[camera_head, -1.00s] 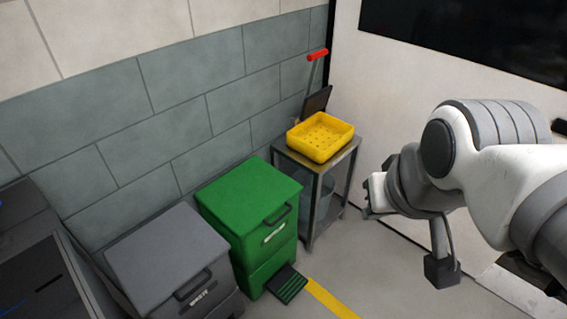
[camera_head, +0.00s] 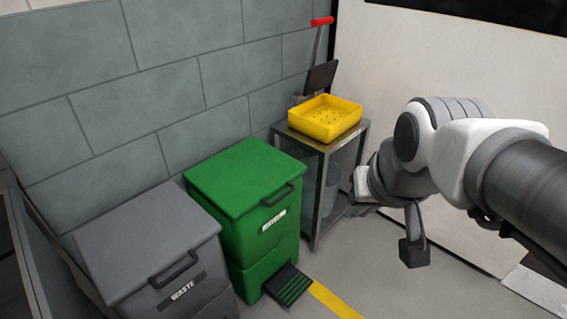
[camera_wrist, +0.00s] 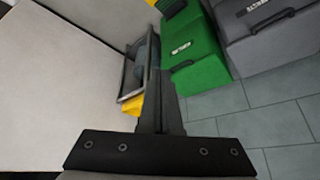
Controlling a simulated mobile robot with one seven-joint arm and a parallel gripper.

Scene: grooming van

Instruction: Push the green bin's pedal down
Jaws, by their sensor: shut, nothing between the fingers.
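The green bin (camera_head: 246,200) stands against the tiled wall with its lid down. A black handle and a white label show on its upper front. Its dark ribbed pedal (camera_head: 288,286) sticks out low at the front, near the floor, and looks raised. My gripper (camera_head: 358,190) is up and to the right of the pedal, in front of the metal stand, and touches nothing. In the wrist view my gripper (camera_wrist: 160,112) is shut and empty.
A grey waste bin (camera_head: 150,250) stands left of the green bin. A metal stand (camera_head: 318,150) on the right carries a yellow tray (camera_head: 325,118), with a bucket (camera_head: 328,188) below. A red-handled tool (camera_head: 322,60) leans behind. A yellow floor line (camera_head: 332,300) runs by the pedal.

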